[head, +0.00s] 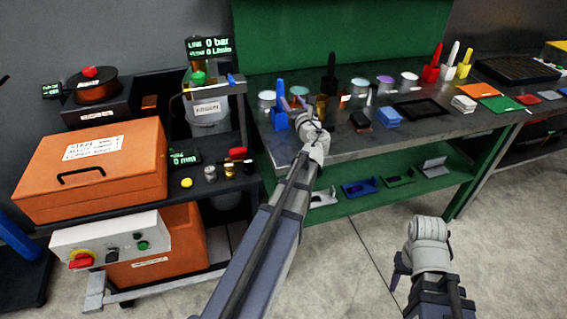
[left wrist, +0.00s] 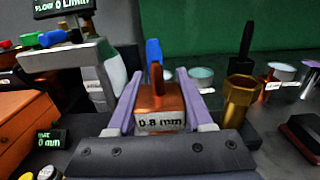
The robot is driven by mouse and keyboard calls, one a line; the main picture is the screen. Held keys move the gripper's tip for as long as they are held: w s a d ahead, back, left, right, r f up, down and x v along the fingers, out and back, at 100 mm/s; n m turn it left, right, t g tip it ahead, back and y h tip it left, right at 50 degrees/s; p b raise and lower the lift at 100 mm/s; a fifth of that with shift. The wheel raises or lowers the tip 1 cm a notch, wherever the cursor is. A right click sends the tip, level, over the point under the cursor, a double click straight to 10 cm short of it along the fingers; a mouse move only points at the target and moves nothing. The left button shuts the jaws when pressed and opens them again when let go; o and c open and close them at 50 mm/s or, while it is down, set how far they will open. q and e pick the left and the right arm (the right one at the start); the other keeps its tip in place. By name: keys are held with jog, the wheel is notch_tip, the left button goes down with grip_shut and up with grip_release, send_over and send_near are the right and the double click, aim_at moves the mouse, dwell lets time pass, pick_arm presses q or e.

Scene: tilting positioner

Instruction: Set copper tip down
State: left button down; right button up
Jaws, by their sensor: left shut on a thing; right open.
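The copper tip (left wrist: 158,97), a copper-coloured piece with a raised fin and a white "0.8 mm" label, sits between the two purple fingers of my left gripper (left wrist: 160,95). In the head view my left gripper (head: 306,120) is over the front left part of the grey bench (head: 350,146), and my arm hides most of the copper tip. I cannot tell whether the tip touches the bench. My right gripper (head: 398,272) is open and empty, low over the floor in front of the bench.
A brass cup (left wrist: 239,100) stands close to the right of my left gripper. A blue holder (head: 280,120), several round tins, a dark red block (head: 360,119) and a blue stack (head: 389,116) are nearby. A black frame (head: 419,109) lies further right. An orange case (head: 95,165) stands left.

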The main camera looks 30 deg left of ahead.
pick_arm(q)
notch_tip(320, 180, down, 7)
jog(key=b, duration=0.6)
jog(key=shift+r, duration=0.2)
jog(key=shift+f, duration=0.1)
notch_tip(320, 180, down, 4)
jog(key=b, duration=0.4)
jog(key=shift+r, duration=0.2)
jog(key=shift+f, duration=0.1)
jog(key=shift+c, duration=1.5)
grip_release()
